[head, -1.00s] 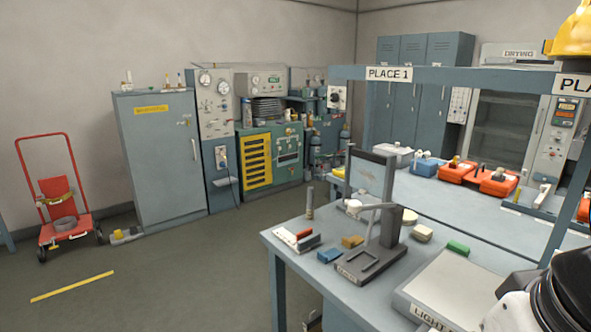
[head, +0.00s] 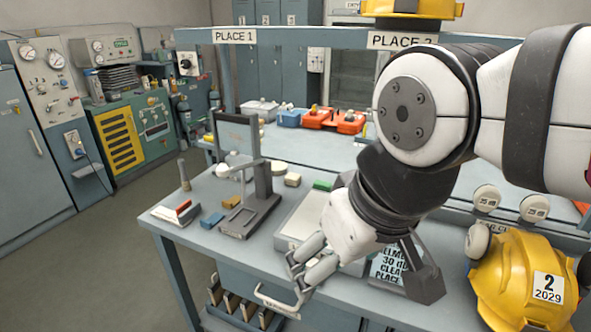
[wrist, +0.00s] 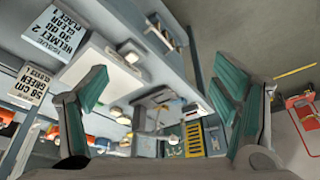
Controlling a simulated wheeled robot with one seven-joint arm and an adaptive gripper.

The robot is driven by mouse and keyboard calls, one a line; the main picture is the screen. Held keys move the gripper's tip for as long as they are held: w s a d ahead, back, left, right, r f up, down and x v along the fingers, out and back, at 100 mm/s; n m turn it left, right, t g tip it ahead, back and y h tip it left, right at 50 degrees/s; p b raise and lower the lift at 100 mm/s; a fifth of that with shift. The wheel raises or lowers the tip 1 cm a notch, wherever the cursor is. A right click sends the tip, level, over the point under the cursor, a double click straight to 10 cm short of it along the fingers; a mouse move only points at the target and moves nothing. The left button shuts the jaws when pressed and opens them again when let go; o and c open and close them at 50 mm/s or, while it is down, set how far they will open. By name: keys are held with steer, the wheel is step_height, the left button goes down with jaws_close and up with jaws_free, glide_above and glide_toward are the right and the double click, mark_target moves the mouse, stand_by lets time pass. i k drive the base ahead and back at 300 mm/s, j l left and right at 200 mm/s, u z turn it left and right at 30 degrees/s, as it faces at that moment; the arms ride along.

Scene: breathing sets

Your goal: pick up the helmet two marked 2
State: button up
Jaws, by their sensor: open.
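The helmet two (head: 525,285) is yellow with a white label reading 2 and 2029. It sits at the right end of the bench in the head view, its lower part cut off by the frame edge. It does not show in the wrist view. My gripper (head: 303,275) hangs over the front edge of the bench, well to the left of the helmet. In the wrist view my gripper (wrist: 160,120) has its two fingers wide apart with nothing between them.
Another yellow helmet (head: 415,8) sits on the shelf above the PLACE 2 sign (head: 402,41). A dark stand (head: 425,280) and a printed card (head: 388,266) are between my gripper and helmet two. Round ear cups (head: 487,198) stand behind it. A grey stand (head: 262,190) is at left.

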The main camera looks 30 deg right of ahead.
mark_target(523, 283)
steer(key=z, duration=1.7)
steer(key=i, duration=0.1)
